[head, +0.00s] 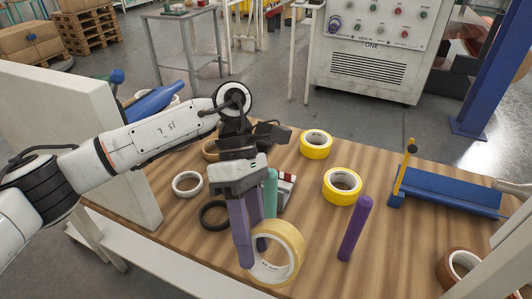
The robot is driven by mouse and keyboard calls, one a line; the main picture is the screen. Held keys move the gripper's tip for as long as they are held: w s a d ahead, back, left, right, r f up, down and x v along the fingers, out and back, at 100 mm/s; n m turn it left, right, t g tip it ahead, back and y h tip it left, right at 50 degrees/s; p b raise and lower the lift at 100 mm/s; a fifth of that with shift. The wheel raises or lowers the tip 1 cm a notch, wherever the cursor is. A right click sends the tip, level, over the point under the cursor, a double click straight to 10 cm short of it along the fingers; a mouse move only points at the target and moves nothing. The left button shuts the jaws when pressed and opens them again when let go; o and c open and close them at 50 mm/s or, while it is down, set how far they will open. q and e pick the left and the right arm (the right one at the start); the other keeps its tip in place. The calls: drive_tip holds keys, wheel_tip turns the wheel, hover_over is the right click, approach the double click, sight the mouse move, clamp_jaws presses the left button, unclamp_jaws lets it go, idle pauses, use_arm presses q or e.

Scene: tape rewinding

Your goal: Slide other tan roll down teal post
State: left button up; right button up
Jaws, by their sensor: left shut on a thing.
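My left gripper (253,252) points down near the front of the wooden table, shut on the left rim of a tan tape roll (289,243). The roll stands on edge with its hole facing the camera, in front of the teal post. The teal post (271,183) is upright just behind the gripper, its lower part hidden by the fingers and the roll. I cannot tell whether the roll touches the table or the post. Another tan-brown roll (208,150) lies behind my left wrist, partly hidden. My right gripper is not in view.
A purple post (355,228) stands right of the held roll. Two yellow rolls (342,184) lie behind it. A white roll (187,183) and a black ring (206,220) lie left. A blue dispenser (445,192) and brown roll (450,262) are right. A pale panel (70,135) edges the left.

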sight(275, 222)
use_arm(q)
drive_tip(key=d+r+n+h, duration=0.1)
drive_tip(key=n+h, duration=0.1)
drive_tip(key=n, duration=0.1)
drive_tip(key=w+d+n+h, duration=0.1)
drive_tip(key=n+h, duration=0.1)
drive_tip(key=n, duration=0.1)
drive_tip(key=d+r+n+h, duration=0.1)
drive_tip(key=d+n+h, duration=0.1)
drive_tip(key=n, duration=0.1)
drive_tip(key=shift+w+d+r+n+h, duration=0.1)
drive_tip(key=shift+w+r+n+h, duration=0.2)
drive_tip(key=shift+r+n, duration=0.1)
drive_tip(key=w+a+r+n+t+h, duration=0.3)
drive_tip(key=w+r+n+t+h, duration=0.5)
drive_tip(key=n+t, duration=0.75)
drive_tip(key=shift+n+y, duration=0.45)
drive_tip(key=shift+y, duration=0.05)
drive_tip(key=shift+s+d+f+b, duration=0.15)
drive_tip(key=shift+f+b, duration=0.7)
drive_tip(key=shift+f, duration=1.3)
drive_tip(key=shift+s+d+f+b, duration=0.15)
drive_tip(key=shift+f+b, duration=0.65)
drive_tip(key=shift+f, duration=1.35)
drive_tip(key=shift+a, duration=0.1)
drive_tip(key=o, duration=1.2)
